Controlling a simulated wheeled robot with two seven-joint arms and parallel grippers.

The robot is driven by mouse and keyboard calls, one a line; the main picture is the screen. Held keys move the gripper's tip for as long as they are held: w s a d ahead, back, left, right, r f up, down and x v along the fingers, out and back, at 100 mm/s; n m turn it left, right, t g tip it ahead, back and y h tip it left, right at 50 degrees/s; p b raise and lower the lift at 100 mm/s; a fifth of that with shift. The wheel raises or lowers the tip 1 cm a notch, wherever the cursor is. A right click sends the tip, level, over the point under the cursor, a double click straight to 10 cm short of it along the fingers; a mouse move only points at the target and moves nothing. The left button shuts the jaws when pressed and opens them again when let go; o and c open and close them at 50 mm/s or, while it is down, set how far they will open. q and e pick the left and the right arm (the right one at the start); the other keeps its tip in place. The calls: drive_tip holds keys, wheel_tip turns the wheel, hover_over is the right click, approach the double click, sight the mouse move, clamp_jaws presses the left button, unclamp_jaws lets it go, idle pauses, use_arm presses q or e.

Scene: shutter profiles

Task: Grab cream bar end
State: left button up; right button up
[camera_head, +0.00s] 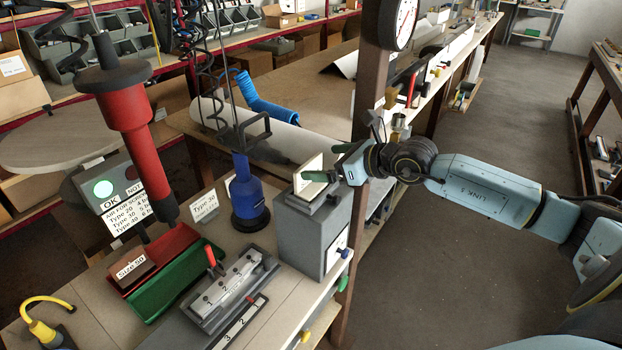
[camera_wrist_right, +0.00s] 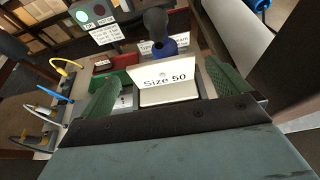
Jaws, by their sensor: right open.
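The cream bar end (camera_head: 306,174) stands upright on top of a grey box at the bench's right edge. In the right wrist view the cream bar end (camera_wrist_right: 150,80) shows a "Size 50" label and lies between the two green fingers. My right gripper (camera_head: 330,162) reaches in from the right, close to the bar end. Its fingers (camera_wrist_right: 163,92) are spread apart in the wrist view, one on each side of the piece. Whether either finger touches it I cannot tell. My left gripper is not in view.
The grey box (camera_head: 320,238) carries the piece. A red tray (camera_head: 178,243), green tray (camera_head: 160,290) and numbered fixture (camera_head: 228,292) lie in front. The floor at right is clear.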

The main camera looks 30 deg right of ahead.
sight(308, 161)
drive_tip(key=shift+p+x, duration=0.55)
drive_tip(key=shift+x, duration=3.35)
drive_tip(key=shift+s, duration=0.1)
drive_tip(key=shift+c, duration=0.4)
drive_tip(key=c, duration=0.6)
